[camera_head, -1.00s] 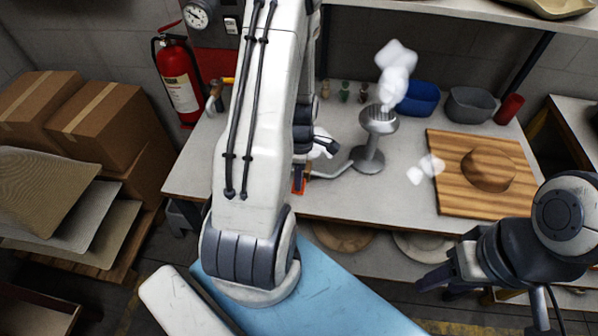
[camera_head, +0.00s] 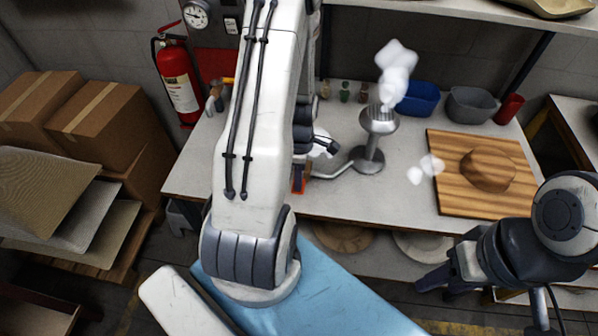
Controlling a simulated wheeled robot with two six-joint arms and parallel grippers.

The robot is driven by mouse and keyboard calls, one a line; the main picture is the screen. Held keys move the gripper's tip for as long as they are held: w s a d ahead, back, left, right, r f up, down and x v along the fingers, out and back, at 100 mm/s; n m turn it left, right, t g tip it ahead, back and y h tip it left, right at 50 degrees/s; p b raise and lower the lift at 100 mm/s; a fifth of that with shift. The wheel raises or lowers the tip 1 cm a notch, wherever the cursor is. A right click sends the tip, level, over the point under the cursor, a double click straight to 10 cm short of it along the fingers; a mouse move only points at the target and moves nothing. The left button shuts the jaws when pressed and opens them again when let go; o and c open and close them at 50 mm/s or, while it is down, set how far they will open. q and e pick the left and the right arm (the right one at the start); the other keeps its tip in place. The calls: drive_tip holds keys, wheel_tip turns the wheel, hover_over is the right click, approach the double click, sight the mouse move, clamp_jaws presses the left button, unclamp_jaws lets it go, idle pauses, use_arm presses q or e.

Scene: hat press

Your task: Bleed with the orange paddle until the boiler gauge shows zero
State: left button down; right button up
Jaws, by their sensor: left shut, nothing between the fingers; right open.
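The orange paddle (camera_head: 298,182) shows as a small orange piece at the table's front edge, mostly hidden behind my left arm. My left gripper (camera_head: 331,147) is shut and empty, above and to the right of the orange piece. I cannot tell whether they touch. A round white gauge (camera_head: 196,14) hangs on the back wall at top left; its reading is too small to tell. A metal steamer (camera_head: 368,155) stands on the table with white steam (camera_head: 396,75) above it. My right gripper (camera_head: 436,277) is open and empty, in front of the table at lower right.
A brown hat (camera_head: 488,169) sits on a wooden board (camera_head: 450,198) at the table's right. A blue bin (camera_head: 419,98), a grey bin (camera_head: 470,105) and a red cylinder (camera_head: 509,109) stand behind. A fire extinguisher (camera_head: 179,80) and boxes (camera_head: 105,125) are at left.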

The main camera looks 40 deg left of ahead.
idle(0.7)
use_arm(q)
drive_tip(key=shift+r+p, duration=1.1)
drive_tip(key=shift+r, duration=0.05)
drive_tip(key=r+p, duration=0.3)
drive_tip(key=r, duration=0.1)
drive_tip(key=shift+w+a+p, duration=0.1)
drive_tip(key=shift+w+p, duration=0.1)
drive_tip(key=shift+p, duration=0.2)
wheel_tip(320, 180, up, 9)
drive_tip(key=b, duration=0.2)
drive_tip(key=shift+w+a, duration=0.25)
drive_tip(key=shift+w, duration=0.15)
drive_tip(key=shift+r, duration=0.15)
